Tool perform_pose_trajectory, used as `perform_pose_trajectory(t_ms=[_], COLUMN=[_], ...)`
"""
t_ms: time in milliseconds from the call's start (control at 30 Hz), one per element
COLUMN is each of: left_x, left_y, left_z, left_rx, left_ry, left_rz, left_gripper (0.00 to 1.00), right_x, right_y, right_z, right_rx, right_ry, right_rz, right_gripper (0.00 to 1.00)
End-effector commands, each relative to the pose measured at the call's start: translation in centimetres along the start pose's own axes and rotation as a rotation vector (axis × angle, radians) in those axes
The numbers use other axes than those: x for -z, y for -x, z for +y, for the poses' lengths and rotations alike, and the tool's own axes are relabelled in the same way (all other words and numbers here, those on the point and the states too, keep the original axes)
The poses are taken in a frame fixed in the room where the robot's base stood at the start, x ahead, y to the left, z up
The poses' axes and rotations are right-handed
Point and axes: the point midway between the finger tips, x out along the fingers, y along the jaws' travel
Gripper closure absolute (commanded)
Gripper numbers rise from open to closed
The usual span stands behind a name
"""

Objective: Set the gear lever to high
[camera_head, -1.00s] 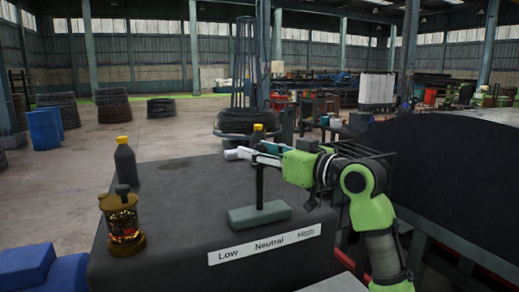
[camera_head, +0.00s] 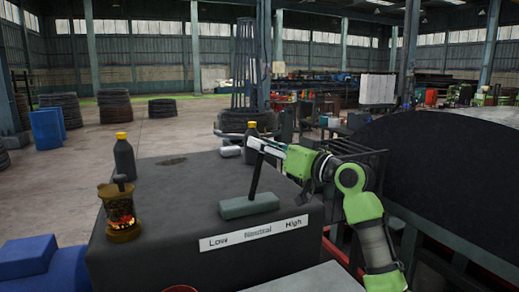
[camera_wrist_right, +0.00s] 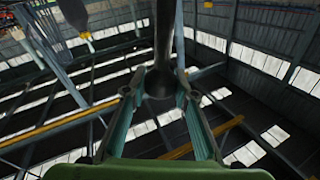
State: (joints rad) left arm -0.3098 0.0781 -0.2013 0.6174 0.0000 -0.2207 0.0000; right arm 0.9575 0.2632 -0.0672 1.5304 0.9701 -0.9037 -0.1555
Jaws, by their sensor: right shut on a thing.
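The gear lever (camera_head: 254,179) is a thin dark rod rising from a grey-green base block (camera_head: 249,205) on a dark cabinet top. It leans to the right, toward the High side. In the right wrist view, the dark lever (camera_wrist_right: 163,45) stands between the two teal fingers (camera_wrist_right: 161,90). My left gripper does not show.
A brass lantern-like fitting (camera_head: 120,212) and a dark bottle with a yellow cap (camera_head: 123,157) stand on the left of the cabinet top (camera_head: 180,195). Another yellow-capped bottle (camera_head: 251,142) and a white cylinder (camera_head: 230,151) are behind the lever. A large dark drum (camera_head: 455,170) fills the right.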

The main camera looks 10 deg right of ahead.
Motion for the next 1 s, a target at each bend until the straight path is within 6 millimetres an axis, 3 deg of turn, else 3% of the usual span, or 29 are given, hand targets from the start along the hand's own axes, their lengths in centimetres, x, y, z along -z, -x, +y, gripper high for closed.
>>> perform_pose_trajectory(t_ms=[400, 967, 1000], left_x=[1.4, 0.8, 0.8], left_y=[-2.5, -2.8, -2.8], left_z=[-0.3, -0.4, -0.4], left_rx=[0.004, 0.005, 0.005], left_ry=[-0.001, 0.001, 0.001], left_rz=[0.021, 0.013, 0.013], left_gripper=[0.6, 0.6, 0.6], right_x=[-0.6, -0.6, -0.6], right_y=[1.6, 1.8, 1.8], right_z=[3.7, 4.4, 4.4], right_rx=[-0.002, -0.002, -0.002], right_ry=[-0.202, -0.244, -0.244], right_rz=[0.087, 0.102, 0.102], right_gripper=[1.0, 1.0, 0.72])
